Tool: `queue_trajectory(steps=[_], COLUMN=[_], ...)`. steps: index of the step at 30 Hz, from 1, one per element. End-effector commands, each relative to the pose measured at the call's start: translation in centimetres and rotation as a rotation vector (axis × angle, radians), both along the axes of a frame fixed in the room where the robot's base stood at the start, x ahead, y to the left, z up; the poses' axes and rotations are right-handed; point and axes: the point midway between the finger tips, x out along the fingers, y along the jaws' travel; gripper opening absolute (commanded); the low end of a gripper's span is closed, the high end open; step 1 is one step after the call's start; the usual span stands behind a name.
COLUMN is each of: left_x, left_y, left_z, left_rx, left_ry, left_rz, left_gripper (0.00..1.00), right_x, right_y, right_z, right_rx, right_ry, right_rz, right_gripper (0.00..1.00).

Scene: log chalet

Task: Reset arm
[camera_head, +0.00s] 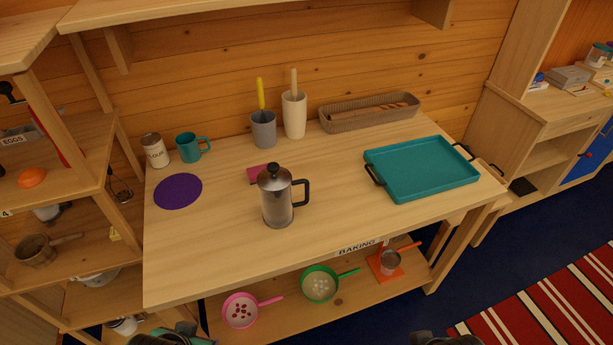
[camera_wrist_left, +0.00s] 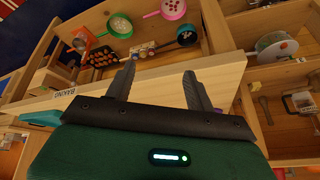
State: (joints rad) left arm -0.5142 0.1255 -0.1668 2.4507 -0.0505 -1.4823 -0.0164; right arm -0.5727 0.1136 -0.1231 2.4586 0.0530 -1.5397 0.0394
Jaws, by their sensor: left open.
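My left gripper (camera_wrist_left: 158,84) is open, with its two dark fingers apart and nothing between them. In the left wrist view it is over the front edge of the work table, beside the lower shelf. In the head view only a green and dark part of my left arm shows at the bottom edge, left of centre. A dark part of my right arm shows at the bottom edge, right of centre. Its fingers cannot be made out there.
The wooden table (camera_head: 345,213) holds a French press (camera_head: 276,200), teal tray (camera_head: 425,169), purple mat (camera_head: 178,191), teal mug (camera_head: 189,147), flour can (camera_head: 155,151), utensil holders and a wicker basket (camera_head: 370,112). Pans sit below. Shelves stand left. The table's front right is clear.

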Motion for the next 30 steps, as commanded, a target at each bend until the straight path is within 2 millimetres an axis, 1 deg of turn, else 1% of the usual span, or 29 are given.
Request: queue_trajectory(steps=[1,4,6,11,14,17,18,20,21,23,24,26,27,29,30], left_x=[-1.6,-4.6,-3.7,-2.7,-2.2,-1.8,-1.8,-1.9,-1.9,-2.3,-2.6,-3.2,-3.7,-4.7,-5.3], left_y=[0.5,1.3,1.1,0.9,0.8,0.7,0.7,0.6,0.6,0.6,0.7,0.8,0.8,1.0,1.1], left_z=[-0.4,-1.0,-2.9,-7.1,-10.2,-13.9,-15.7,-18.6,-20.5,-23.4,-25.4,-28.2,-30.0,-32.7,-34.4], left_rx=[-0.008,-0.023,-0.022,-0.02,-0.019,-0.018,-0.018,-0.016,-0.016,-0.015,-0.013,-0.012,-0.011,-0.01,-0.009], left_ry=[0.053,0.151,0.152,0.164,0.175,0.187,0.192,0.203,0.209,0.218,0.225,0.234,0.24,0.251,0.257], left_rz=[0.018,0.051,0.048,0.045,0.043,0.041,0.04,0.039,0.038,0.036,0.034,0.034,0.032,0.03,0.029], left_gripper=[0.55,0.55,0.55,0.55,0.55,0.55,0.55,0.55,0.55,0.55,0.55,0.55,0.55,0.55,0.55], right_x=[-0.3,-0.8,-0.2,0.8,1.3,1.6,1.7,1.6,1.5,1.1,0.8,0.2,-0.3,-1.2,-1.9], right_y=[-0.5,-1.5,-1.3,-1.1,-1.0,-0.9,-0.9,-0.9,-0.8,-0.9,-0.9,-1.0,-1.0,-1.2,-1.3], right_z=[0.2,0.6,-1.5,-5.6,-8.7,-12.5,-14.3,-17.1,-19.1,-22.0,-24.0,-26.7,-28.6,-31.3,-33.0], right_rx=[-0.026,-0.08,-0.078,-0.076,-0.075,-0.076,-0.076,-0.076,-0.076,-0.077,-0.077,-0.078,-0.078,-0.079,-0.08], right_ry=[0.005,0.016,0.026,0.04,0.05,0.063,0.07,0.08,0.086,0.096,0.103,0.112,0.117,0.127,0.133], right_rz=[0.009,0.024,0.026,0.026,0.028,0.03,0.031,0.033,0.034,0.037,0.039,0.04,0.042,0.044,0.046], right_gripper=[1.0,1.0,1.0,1.0,1.0,1.0,1.0,1.0,1.0,1.0,1.0,1.0,1.0,1.0,1.0])
